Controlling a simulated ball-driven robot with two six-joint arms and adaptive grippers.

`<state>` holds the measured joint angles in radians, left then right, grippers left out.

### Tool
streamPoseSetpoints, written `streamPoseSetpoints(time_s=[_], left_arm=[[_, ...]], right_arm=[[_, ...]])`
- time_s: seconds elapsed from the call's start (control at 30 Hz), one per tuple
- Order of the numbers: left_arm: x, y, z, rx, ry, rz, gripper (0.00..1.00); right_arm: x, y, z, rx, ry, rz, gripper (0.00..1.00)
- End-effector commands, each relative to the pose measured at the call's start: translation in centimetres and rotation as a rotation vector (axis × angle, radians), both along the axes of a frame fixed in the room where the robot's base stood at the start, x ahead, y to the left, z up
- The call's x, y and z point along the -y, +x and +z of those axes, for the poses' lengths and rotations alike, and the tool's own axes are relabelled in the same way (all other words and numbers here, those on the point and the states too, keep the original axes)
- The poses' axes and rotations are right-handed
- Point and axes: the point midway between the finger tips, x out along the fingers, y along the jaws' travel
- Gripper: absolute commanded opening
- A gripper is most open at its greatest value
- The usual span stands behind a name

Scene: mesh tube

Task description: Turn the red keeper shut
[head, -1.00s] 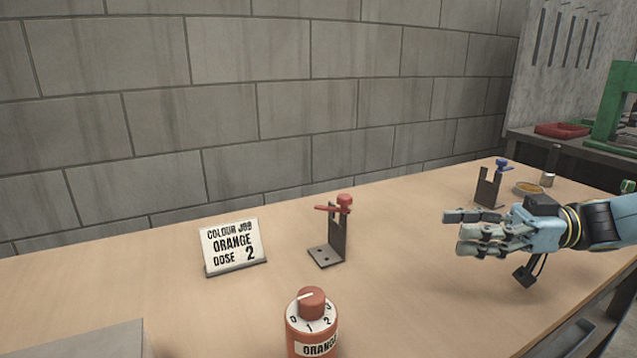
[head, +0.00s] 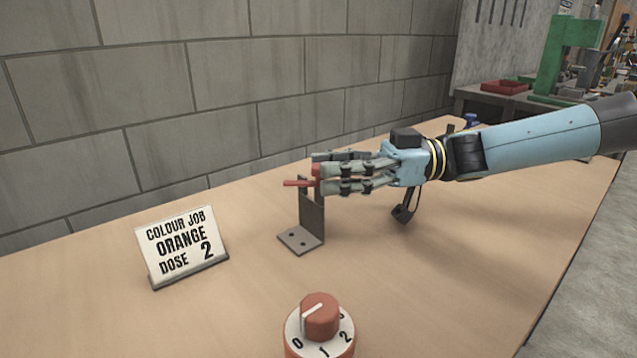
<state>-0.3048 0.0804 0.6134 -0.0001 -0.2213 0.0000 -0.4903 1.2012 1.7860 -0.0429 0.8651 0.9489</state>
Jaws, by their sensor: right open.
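The red keeper (head: 297,183) sits at the top of a dark metal bracket (head: 311,214) on the wooden bench. Its red arm points left, out past the bracket's edge. My right gripper (head: 325,172) comes in from the right with its fingers open around the red knob of the keeper, some fingers in front and some behind. The fingers hide most of the knob, so I cannot tell whether they touch it. My left gripper is not in view.
A sign (head: 182,246) reading "COLOUR JOB ORANGE DOSE 2" stands left of the bracket. A blue-topped piece (head: 471,119) shows partly behind my right arm. The bench between sign and bracket is clear.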

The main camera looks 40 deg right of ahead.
Motion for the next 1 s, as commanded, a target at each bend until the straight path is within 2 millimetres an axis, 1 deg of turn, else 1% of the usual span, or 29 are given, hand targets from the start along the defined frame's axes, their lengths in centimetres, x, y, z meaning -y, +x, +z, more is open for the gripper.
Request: streamPoseSetpoints(time_s=[0.03, 0.13, 0.23, 0.47, 0.57, 0.83, 1.0], left_arm=[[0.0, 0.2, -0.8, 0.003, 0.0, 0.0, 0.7], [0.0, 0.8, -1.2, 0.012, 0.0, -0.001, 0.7], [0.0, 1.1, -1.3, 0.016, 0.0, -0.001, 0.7], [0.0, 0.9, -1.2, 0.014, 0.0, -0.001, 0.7], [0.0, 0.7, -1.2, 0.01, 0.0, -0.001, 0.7], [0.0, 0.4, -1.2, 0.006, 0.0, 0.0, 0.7], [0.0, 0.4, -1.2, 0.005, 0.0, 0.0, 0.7]], right_arm=[[-0.6, 0.4, -0.4, 0.001, 0.002, 0.001, 0.47], [-1.3, 0.9, -0.2, 0.0, 0.0, 0.001, 0.47], [-1.6, 1.1, -0.1, 0.0, 0.0, 0.0, 0.47], [-1.6, 1.1, 0.1, 0.0, 0.0, 0.0, 0.47], [-1.6, 1.1, 0.1, 0.0, 0.0, 0.0, 0.36], [-1.6, 1.1, 0.0, 0.0, 0.0, 0.0, 0.0], [-1.6, 1.1, 0.0, 0.0, 0.0, -0.001, 0.0]])
